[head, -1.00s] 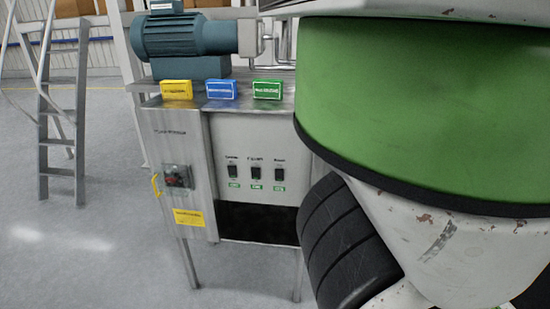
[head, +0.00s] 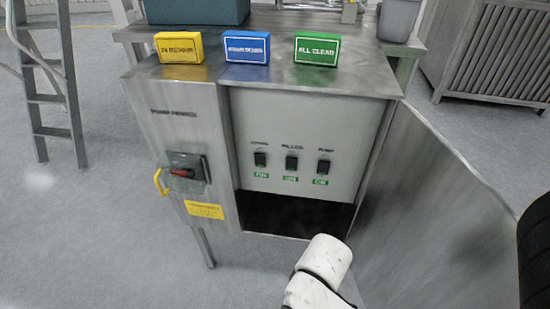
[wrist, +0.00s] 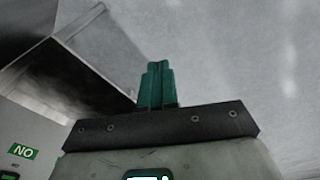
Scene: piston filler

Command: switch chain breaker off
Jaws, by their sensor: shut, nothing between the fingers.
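Three small black breakers sit in a row on the grey panel (head: 300,120) of the open cabinet in the head view: a left one (head: 260,160), a middle one (head: 291,163) and a right one (head: 323,167). Each has a green ON label below it. The names above are too blurred to read surely, so I cannot tell for certain which is the chain breaker. My gripper (wrist: 157,72) shows in the wrist view, its green fingers shut together and empty. A green label (wrist: 23,152) shows upside down at the lower left there, apart from the fingers.
A red-handled rotary switch (head: 186,172) is on the cabinet's left face, beside a yellow hasp (head: 160,182). Yellow (head: 179,47), blue (head: 246,47) and green (head: 317,49) signs stand on top. An open metal door (head: 430,220) hangs at the right.

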